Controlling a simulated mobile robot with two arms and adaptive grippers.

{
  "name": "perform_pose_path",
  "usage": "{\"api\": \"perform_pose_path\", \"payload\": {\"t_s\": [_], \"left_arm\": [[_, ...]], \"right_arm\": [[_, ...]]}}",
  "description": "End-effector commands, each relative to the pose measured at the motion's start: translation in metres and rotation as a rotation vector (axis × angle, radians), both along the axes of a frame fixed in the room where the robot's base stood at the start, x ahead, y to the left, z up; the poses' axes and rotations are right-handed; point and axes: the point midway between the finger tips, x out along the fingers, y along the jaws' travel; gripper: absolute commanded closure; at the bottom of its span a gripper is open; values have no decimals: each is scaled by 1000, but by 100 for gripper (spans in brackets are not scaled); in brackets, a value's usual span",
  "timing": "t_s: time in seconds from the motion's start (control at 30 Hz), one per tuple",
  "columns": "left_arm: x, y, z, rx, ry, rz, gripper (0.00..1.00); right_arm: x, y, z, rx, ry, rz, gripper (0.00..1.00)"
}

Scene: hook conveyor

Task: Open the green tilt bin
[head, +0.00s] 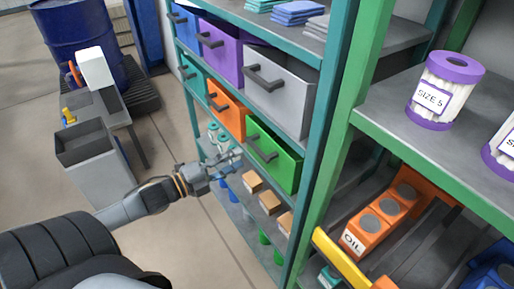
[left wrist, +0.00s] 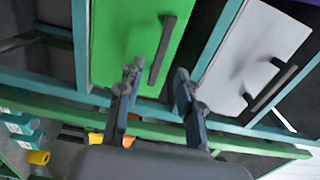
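The green tilt bin (head: 272,156) sits in the lower bin row of the teal shelf, at the right end, with a dark bar handle (head: 262,147) on its front. It looks closed. In the left wrist view the green bin (left wrist: 120,45) fills the upper left, with its handle (left wrist: 162,55) near the gripper. My left gripper (head: 232,158) is just left of the bin's front, apart from the handle. In the left wrist view its two fingers (left wrist: 155,90) are spread with nothing between them, just below the handle. My right gripper does not show.
An orange bin (head: 227,110) is left of the green one, and a grey bin (head: 282,92) is above it. Small boxes (head: 270,202) stand on the shelf below. A green-framed rack (head: 345,130) stands close on the right.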

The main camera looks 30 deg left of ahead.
Motion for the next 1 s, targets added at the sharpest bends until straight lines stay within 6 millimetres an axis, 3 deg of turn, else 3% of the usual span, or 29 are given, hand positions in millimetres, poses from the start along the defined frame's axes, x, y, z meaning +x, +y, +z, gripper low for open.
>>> {"api": "perform_pose_path", "payload": {"t_s": [0.2,0.5,0.93,1.0], "left_arm": [[35,-13,2,-1,-3,2,64],[67,-27,0,-2,0,2,64],[73,-30,-1,-1,2,2,64],[73,-30,-1,-1,2,2,78]], "right_arm": [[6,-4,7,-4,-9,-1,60],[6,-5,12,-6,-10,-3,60],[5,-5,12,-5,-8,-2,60],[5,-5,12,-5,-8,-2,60]]}}
